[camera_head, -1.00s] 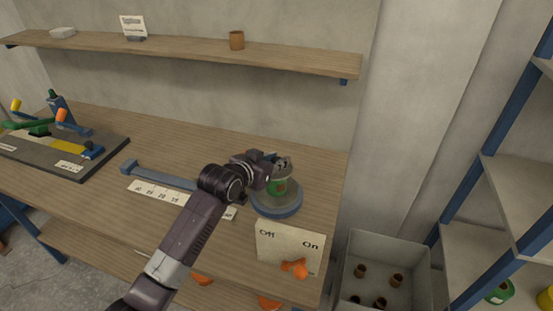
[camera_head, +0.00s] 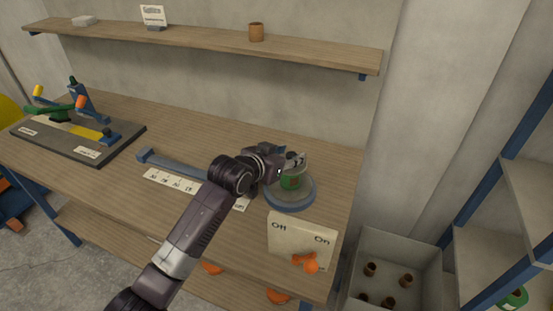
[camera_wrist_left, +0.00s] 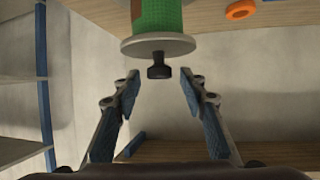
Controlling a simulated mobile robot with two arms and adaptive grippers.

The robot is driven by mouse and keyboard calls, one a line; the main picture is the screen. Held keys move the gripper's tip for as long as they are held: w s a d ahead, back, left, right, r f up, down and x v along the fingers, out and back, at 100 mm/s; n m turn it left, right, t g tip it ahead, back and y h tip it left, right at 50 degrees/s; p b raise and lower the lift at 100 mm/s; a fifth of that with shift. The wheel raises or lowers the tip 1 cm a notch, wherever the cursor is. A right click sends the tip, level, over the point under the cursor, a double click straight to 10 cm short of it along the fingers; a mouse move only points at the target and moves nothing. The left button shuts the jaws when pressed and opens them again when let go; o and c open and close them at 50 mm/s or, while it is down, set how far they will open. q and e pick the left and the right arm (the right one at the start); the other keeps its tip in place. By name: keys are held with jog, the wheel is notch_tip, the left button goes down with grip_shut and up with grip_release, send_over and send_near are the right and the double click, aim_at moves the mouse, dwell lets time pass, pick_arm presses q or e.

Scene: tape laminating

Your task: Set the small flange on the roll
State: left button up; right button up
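The roll also shows in the left wrist view (camera_wrist_left: 158,14), where the scene appears upside down. The small flange, a grey disc (camera_wrist_left: 158,45) with a black knob (camera_wrist_left: 158,68), lies against the roll's top end. My left gripper (camera_head: 295,160) is beside the top of the roll. In the left wrist view its fingers (camera_wrist_left: 159,82) are open, on either side of the knob's end, with gaps to it. My right gripper is out of view.
An Off/On box (camera_head: 301,238) with an orange handle (camera_head: 306,262) stands in front of the base. A numbered strip (camera_head: 172,181) and a blue bar (camera_head: 178,165) lie left. A grey bin (camera_head: 396,246) holds several brown cores. A wall shelf (camera_head: 205,44) runs behind the table.

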pick_arm(q)
jog(key=b+v, duration=0.1)
jog(key=v, duration=0.9)
jog(key=shift+s, duration=0.25)
jog(key=shift+a, duration=0.15)
